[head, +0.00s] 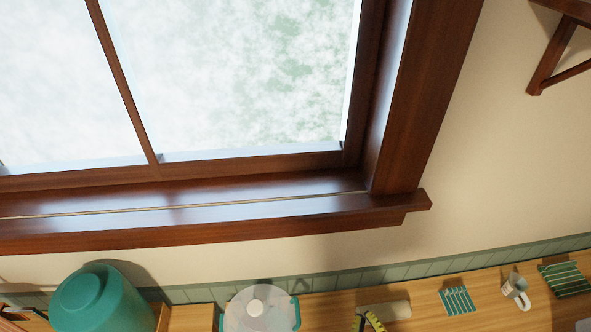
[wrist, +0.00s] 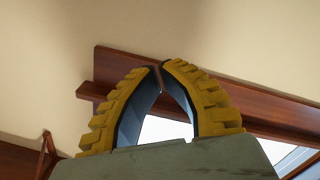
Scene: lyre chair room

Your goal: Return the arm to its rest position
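My gripper (wrist: 161,65) fills the middle of the wrist view. Its two ribbed yellow fingers with dark inner pads arch together, and their tips meet or nearly meet. Nothing is held between them, and light from behind shows through the arch. In the head view, the yellow fingertips of my gripper (head: 366,318) just show at the bottom edge, in front of the wooden counter. The rest of my arm is out of the head view.
A wood-framed window (head: 230,215) fills the upper left. A wooden bracket (head: 552,55) is at upper right.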

